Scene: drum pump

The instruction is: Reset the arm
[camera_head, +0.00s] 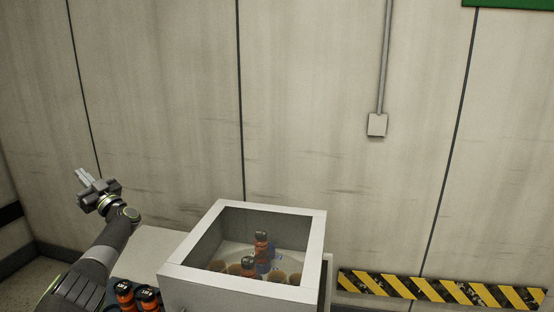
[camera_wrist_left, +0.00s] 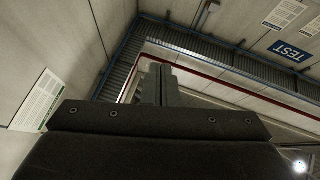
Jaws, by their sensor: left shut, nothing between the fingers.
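My left arm comes in from the left in the head view. Its gripper (camera_head: 84,178) is raised in free air left of the white box, pointing up and to the left. The fingers are shut together with nothing between them. In the left wrist view the closed fingers (camera_wrist_left: 159,84) point toward the upper wall and ceiling. My right gripper is not in view.
An open-topped white box (camera_head: 190,273) stands at the bottom centre, holding orange bottles (camera_head: 261,243) and several tan cups. More dark-capped orange bottles (camera_head: 124,292) stand left of it, near my left arm. A wall with a striped hazard band (camera_head: 440,290) is behind.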

